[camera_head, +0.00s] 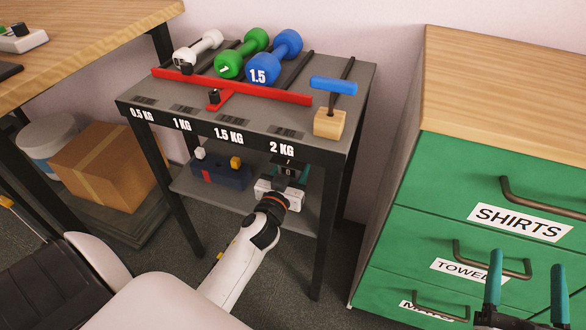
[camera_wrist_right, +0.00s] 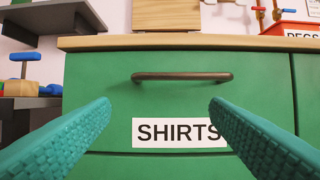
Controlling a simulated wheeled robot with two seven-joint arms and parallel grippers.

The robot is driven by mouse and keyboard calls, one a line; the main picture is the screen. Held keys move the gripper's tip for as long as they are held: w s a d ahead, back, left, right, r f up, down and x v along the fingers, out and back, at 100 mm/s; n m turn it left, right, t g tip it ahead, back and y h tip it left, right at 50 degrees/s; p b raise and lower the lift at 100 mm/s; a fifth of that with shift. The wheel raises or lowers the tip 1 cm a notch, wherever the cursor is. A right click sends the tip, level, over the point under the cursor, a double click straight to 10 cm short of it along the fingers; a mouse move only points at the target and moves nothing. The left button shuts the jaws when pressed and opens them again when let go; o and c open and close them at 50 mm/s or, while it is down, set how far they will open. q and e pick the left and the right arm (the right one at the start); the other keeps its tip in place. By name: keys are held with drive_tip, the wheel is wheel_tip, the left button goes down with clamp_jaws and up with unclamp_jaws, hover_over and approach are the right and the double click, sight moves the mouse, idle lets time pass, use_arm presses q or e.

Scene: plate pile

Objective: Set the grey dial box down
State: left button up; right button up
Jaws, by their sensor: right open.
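A light grey box with a black dial (camera_head: 20,38) sits on the wooden desk at the far left of the head view, partly cut off by the frame edge. My left gripper (camera_head: 292,172) reaches under the top of the dumbbell stand, over its lower shelf. Its fingers are small and partly hidden, so I cannot tell whether they hold anything. My right gripper (camera_head: 527,264) is open and empty in front of the green drawers. Its teal fingers also show in the right wrist view (camera_wrist_right: 160,108), apart on either side of the SHIRTS label.
The dumbbell stand (camera_head: 135,108) carries white, green and blue dumbbells and a blue-handled wooden block (camera_head: 329,122). A dark blue box (camera_head: 222,174) with white and yellow knobs lies on the lower shelf. The green drawer cabinet (camera_head: 430,205) stands right; its wooden top (camera_head: 510,85) is clear where visible.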

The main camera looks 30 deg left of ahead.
drive_tip(key=shift+r, duration=0.1)
use_arm(q)
drive_tip(key=o, duration=1.5)
drive_tip(key=shift+c, duration=0.2)
use_arm(e)
drive_tip(key=shift+s+r, duration=0.1)
use_arm(q)
drive_tip(key=shift+r, duration=0.15)
drive_tip(key=v, duration=1.2)
drive_tip(key=shift+p, duration=0.45)
use_arm(e)
drive_tip(key=f+g, duration=0.1)
drive_tip(key=f, duration=0.1)
drive_tip(key=f+g, duration=0.1)
drive_tip(key=shift+w+d+f+g+h, duration=0.25)
drive_tip(key=shift+w+f+g+h, duration=0.05)
drive_tip(key=shift+f, duration=0.1)
